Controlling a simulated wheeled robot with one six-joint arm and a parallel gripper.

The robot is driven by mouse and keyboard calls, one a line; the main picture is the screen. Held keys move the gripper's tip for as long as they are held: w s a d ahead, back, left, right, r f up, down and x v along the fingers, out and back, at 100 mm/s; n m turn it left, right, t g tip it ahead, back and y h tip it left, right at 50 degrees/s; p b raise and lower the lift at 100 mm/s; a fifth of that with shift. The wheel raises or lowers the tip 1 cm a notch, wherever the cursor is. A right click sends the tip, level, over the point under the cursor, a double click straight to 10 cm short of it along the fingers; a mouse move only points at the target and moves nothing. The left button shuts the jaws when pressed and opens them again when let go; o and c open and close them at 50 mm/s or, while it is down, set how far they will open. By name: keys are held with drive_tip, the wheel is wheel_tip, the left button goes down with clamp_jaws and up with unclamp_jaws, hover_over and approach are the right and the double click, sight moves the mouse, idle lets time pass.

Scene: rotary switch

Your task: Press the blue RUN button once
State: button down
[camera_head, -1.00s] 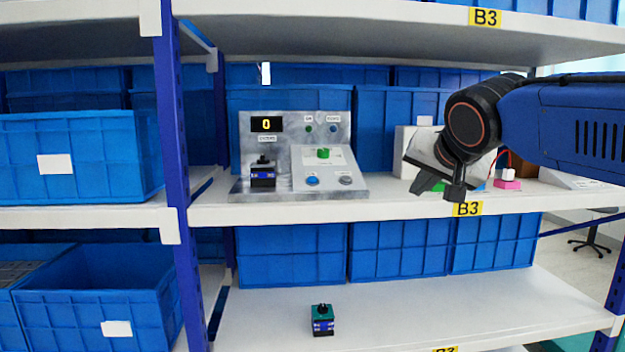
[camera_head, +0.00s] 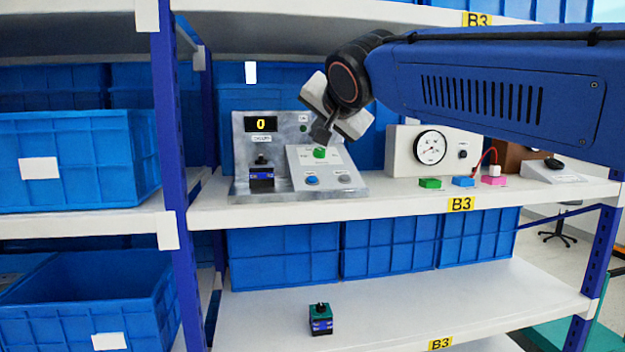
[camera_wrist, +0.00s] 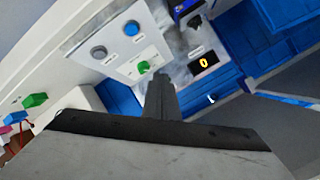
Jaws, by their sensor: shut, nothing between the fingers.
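The blue button (camera_head: 312,181) sits low on the sloped front of the grey control panel (camera_head: 350,164), left of a grey button (camera_head: 344,178). The display (camera_head: 261,124) reads 0. My gripper (camera_head: 319,136) is shut and empty, just above the green knob in the head view, with the blue button lower left of it. In the wrist view the closed fingers (camera_wrist: 158,84) point at the panel; the blue button (camera_wrist: 132,28) and green knob (camera_wrist: 144,67) show beyond them. The labels are too small to read surely.
A black and blue block (camera_head: 262,178) stands at the panel's left. A gauge box (camera_head: 432,150) and green, blue and pink blocks (camera_head: 462,182) are to the right. Blue bins stand behind. The shelf's front edge (camera_head: 400,207) is clear.

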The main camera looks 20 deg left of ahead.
sight(312, 179)
drive_tip(key=shift+f, duration=0.1)
drive_tip(key=shift+w+a+f, duration=0.25)
drive_tip(key=shift+w+f, duration=0.2)
drive_tip(key=shift+f, duration=0.9)
drive_tip(key=shift+w+a+f, duration=0.3)
drive_tip(key=shift+w+f, duration=0.2)
drive_tip(key=shift+f, duration=0.8)
drive_tip(key=shift+w+a+f, duration=0.25)
drive_tip(key=shift+w+f, duration=0.2)
drive_tip(key=shift+f, duration=0.9)
drive_tip(key=shift+w+a+f, duration=0.1)
drive_tip(key=shift+w+f, duration=0.05)
drive_tip(key=shift+f, duration=0.2)
